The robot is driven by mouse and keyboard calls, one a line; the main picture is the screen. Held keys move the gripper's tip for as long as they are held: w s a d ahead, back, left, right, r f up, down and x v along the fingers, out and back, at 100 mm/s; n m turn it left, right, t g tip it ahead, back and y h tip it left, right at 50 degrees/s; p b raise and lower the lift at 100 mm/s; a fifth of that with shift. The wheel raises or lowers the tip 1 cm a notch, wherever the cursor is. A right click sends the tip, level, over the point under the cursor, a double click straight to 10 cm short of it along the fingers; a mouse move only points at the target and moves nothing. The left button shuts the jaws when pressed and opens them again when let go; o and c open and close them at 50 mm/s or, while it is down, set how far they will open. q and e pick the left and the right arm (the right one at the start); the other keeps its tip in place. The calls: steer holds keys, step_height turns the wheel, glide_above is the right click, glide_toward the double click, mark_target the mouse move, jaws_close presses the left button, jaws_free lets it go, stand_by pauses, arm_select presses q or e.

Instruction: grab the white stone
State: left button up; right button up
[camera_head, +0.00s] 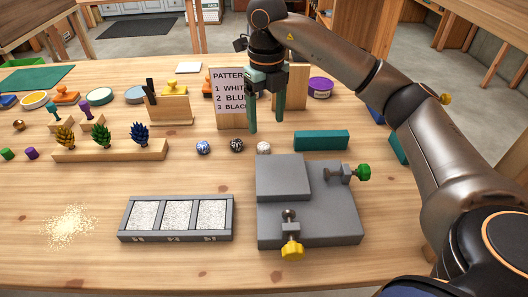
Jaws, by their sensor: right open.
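The white stone (263,148) is a small whitish ball with dark specks. It sits on the wooden table just behind the grey stepped block. A black stone (237,145) and a blue stone (203,147) lie to its left in a row. My right gripper (265,118) points down with its green fingers apart, above and behind the white stone, and nothing shows between them. A pattern card (228,85) listing white, blue and black stands behind the gripper, partly covered by it. My left gripper is not in view.
A grey block (336,220) with yellow and green knobs stands in front of the white stone. A green bar (321,140) lies to its right. A three-part tray (132,225) of white grains and a pine-cone rack (80,154) stand left. Bare table lies between the stones and tray.

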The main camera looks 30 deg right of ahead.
mark_target(264, 145)
step_height(264, 145, down, 2)
steer(key=f, duration=0.1)
steer(key=f+b, duration=0.1)
steer(key=f, duration=0.1)
steer(key=shift+a+f, duration=0.25)
steer(key=shift+a, duration=0.1)
steer(key=shift+f, duration=0.7)
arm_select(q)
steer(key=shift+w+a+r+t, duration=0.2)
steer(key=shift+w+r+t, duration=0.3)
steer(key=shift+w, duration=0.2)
arm_select(e)
jaws_close()
